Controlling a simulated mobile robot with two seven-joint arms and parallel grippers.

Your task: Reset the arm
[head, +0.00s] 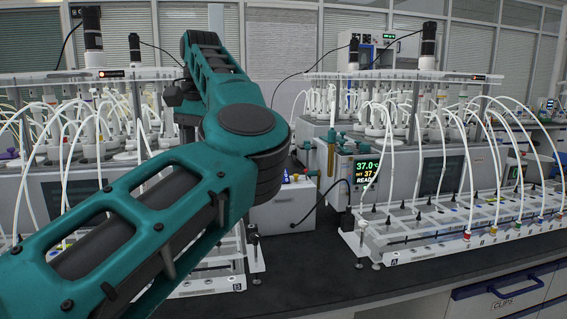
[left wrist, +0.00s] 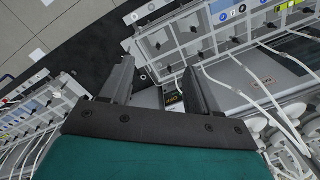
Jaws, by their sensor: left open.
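My left arm (head: 245,125) comes in from the lower left of the head view, bends at a large joint near the middle and rises toward the upper left. It stands in front of the reactor units and hides part of them. In the left wrist view my left gripper (left wrist: 157,78) has its two dark fingers spread apart with nothing held between them. Part of a reactor unit shows beyond the fingers. My right gripper is in neither view.
A reactor unit (head: 430,220) with white tubes stands right on the dark bench (head: 330,270); a similar unit (head: 40,200) stands left. A white heater box with a 37.0 display (head: 367,170) stands between. A CLIPS drawer (head: 500,290) is below. Bare bench lies in front.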

